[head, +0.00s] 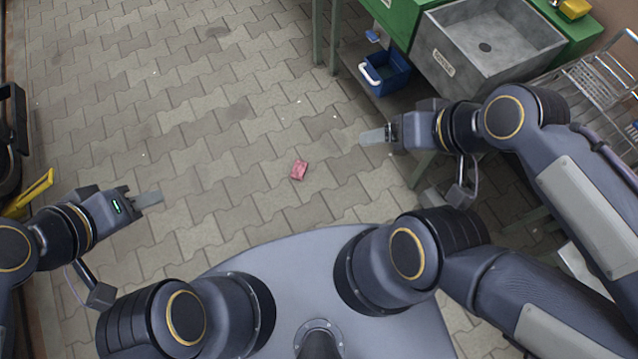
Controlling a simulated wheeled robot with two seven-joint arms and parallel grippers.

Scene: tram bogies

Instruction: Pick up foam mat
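A small pinkish-red piece (299,170) lies flat on the paved floor near the middle of the head view, in front of my base. It is the only thing that could be the foam mat, but it is too small to be sure. My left gripper (149,199) hangs over the floor to the left of it, well apart from it. My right gripper (373,136) is to the right of the piece, also apart from it. Each gripper's fingers overlap from this angle, so their opening does not show. Nothing is visible in either.
A grey stone sink (487,46) is set in a green workbench (400,18) at the upper right. A blue bucket (386,74) stands beneath its left part. A wire rack (595,85) is at the far right. A yellow bar (32,190) is at the left edge.

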